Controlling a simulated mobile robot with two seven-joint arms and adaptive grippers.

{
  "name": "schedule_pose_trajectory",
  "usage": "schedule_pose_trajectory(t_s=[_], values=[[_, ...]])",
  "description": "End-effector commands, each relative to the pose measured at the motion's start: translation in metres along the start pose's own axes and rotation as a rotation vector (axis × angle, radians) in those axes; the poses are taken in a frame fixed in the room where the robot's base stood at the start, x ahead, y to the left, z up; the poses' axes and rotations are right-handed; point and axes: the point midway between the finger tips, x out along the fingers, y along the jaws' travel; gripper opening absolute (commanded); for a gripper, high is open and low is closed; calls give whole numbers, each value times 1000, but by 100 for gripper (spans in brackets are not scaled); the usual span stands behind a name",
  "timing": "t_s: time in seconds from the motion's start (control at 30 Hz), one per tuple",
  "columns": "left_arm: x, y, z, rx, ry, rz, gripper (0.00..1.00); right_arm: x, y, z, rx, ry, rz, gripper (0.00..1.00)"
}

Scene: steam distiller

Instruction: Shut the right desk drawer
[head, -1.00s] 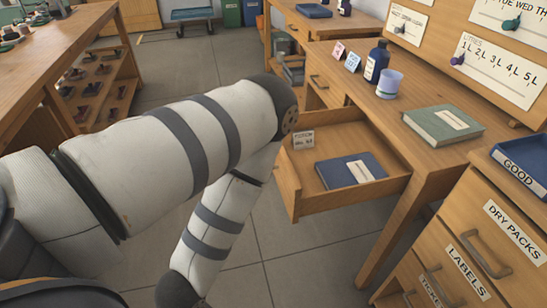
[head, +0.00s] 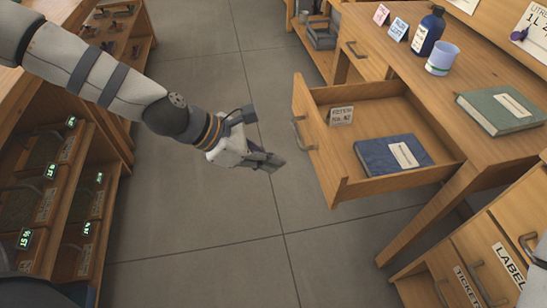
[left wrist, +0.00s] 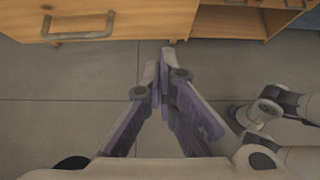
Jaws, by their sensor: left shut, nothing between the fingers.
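The desk drawer (head: 385,180) stands pulled out from under the desk in the head view, with a blue book (head: 394,155) and a small card (head: 341,115) inside. Its handle (head: 302,132) is on the front panel, facing left. The drawer front and handle also show at the top left of the left wrist view (left wrist: 78,36). My left gripper (head: 272,163) is shut and empty, to the left of the drawer front and apart from it, over the floor. Its fingers meet in the left wrist view (left wrist: 163,62). My right gripper cannot be made out in the head view.
The desk top (head: 420,75) holds a green book (head: 502,108), a blue bottle (head: 428,32) and a cup (head: 442,58). A cabinet with labelled drawers (head: 480,265) stands at the lower right. Shelves (head: 75,190) stand at the left. The floor (head: 200,225) between is clear.

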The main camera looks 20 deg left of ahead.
Motion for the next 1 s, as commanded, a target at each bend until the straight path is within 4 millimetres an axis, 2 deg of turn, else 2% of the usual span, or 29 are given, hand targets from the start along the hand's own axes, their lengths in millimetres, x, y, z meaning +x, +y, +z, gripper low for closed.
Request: schedule_pose_trajectory(t_s=[0.03,0.1,0.37,0.43,0.6,1.0], values=[[18,-3,-10,-9,12,-13,0,11,0,7,1,-34,2,40],[34,-3,-11,-9,14,-14,0,19,1,12,0,-55,3,40],[89,-3,-9,-5,11,-10,0,37,1,23,-2,-105,5,40],[95,-2,4,3,7,-6,0,35,1,21,-2,-98,5,40],[108,-2,20,2,5,-4,0,33,1,20,-2,-94,5,40],[112,-2,24,-1,5,-3,0,33,1,20,-2,-94,4,40]])
